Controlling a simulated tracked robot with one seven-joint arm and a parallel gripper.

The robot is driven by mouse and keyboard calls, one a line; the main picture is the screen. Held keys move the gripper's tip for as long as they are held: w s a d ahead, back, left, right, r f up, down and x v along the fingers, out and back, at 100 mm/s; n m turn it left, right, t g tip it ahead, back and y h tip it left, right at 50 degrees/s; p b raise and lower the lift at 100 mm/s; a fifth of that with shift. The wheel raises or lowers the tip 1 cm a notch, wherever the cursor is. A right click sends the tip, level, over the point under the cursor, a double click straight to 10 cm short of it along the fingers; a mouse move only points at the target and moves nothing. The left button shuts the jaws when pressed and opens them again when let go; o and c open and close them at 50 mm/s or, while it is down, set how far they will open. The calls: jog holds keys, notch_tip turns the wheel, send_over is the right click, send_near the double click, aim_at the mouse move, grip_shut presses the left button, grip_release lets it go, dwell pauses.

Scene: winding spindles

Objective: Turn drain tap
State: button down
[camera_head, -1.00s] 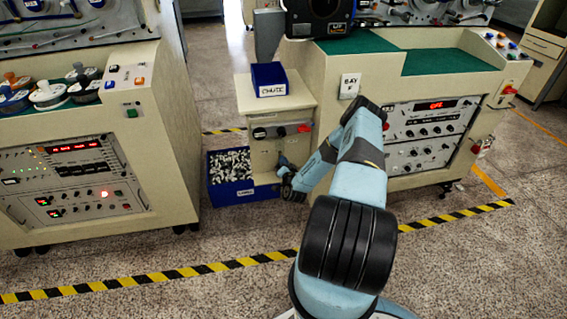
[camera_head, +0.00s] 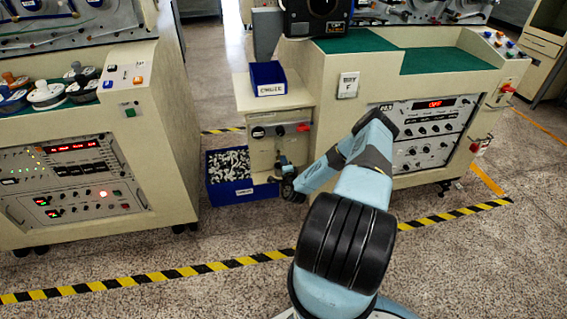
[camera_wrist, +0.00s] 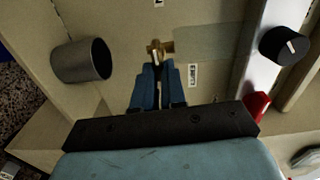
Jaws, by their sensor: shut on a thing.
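The small brass drain tap (camera_wrist: 160,47) shows in the wrist view, sticking out from the cream cabinet panel with a small white label (camera_wrist: 193,75) beside it. My gripper (camera_wrist: 155,68) has its blue fingers shut on the tap; the fingertips cover part of it. In the head view my gripper (camera_head: 284,165) is low at the front of the small cream cabinet (camera_head: 268,155), and the tap is too small and hidden to make out there.
A grey metal cup or tube (camera_wrist: 82,61) is left of the tap in the wrist view, with a black knob (camera_wrist: 284,45) and a red part (camera_wrist: 257,105) to the right. A blue bin of small parts (camera_head: 231,190) stands beside the cabinet. Open floor lies in front.

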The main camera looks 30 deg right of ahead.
jog(key=shift+s+d+f+m, duration=0.15)
jog(key=shift+d+f+m, duration=0.1)
jog(key=shift+m, duration=0.15)
jog(key=c, duration=1.2)
grip_release()
jog(key=shift+a+r, duration=0.1)
jog(key=shift+a, duration=0.05)
jog(key=v, duration=1.3)
jog(key=shift+s, duration=0.3)
jog(key=shift+a, duration=0.1)
